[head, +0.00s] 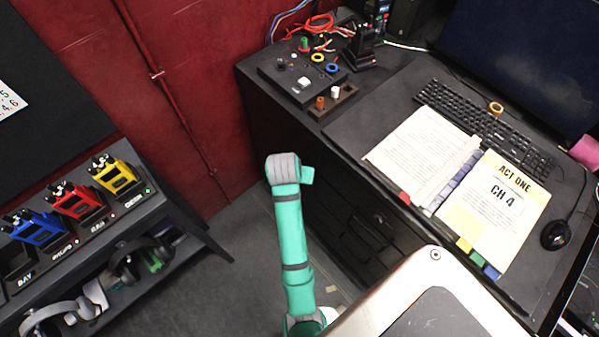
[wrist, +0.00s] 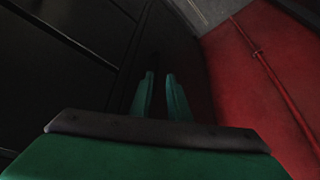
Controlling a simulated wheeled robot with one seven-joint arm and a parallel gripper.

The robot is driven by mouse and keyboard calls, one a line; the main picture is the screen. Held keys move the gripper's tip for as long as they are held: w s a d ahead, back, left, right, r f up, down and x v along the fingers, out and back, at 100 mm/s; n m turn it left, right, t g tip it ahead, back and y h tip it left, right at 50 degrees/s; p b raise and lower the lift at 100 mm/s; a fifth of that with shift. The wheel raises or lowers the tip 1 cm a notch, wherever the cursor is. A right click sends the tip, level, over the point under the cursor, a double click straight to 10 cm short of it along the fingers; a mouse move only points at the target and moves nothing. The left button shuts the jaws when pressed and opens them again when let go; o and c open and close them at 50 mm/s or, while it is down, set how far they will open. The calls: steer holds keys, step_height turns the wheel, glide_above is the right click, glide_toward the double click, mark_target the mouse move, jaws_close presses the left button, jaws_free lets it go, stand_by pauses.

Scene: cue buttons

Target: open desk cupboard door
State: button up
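The desk's dark front (head: 355,225) shows in the head view below the desktop, with several panels. A small knob or handle (head: 378,218) shows on one panel. I cannot tell for sure which panel is the cupboard door. My teal arm stands in front of the desk front and hides part of it. My gripper is not clearly visible in the head view. In the wrist view my gripper (wrist: 160,84) has two green fingers with a narrow gap between them and nothing held. They point along a dark panel (wrist: 185,50); contact cannot be judged.
The desktop (head: 375,115) holds an open script binder (head: 505,205), a keyboard (head: 490,130), a mouse (head: 556,235) and a control box (head: 300,75). A rack with coloured radios (head: 75,205) stands at left. Grey floor (head: 235,235) is clear between rack and desk. A red wall (head: 130,85) is behind.

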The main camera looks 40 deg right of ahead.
steer(key=shift+m+g+y, duration=0.3)
steer(key=x, duration=0.3)
steer(key=d+x, duration=0.1)
steer(key=x, duration=0.5)
steer(key=shift+w+d, duration=0.4)
steer(key=shift+w, duration=0.05)
jaws_close()
stand_by(0.9)
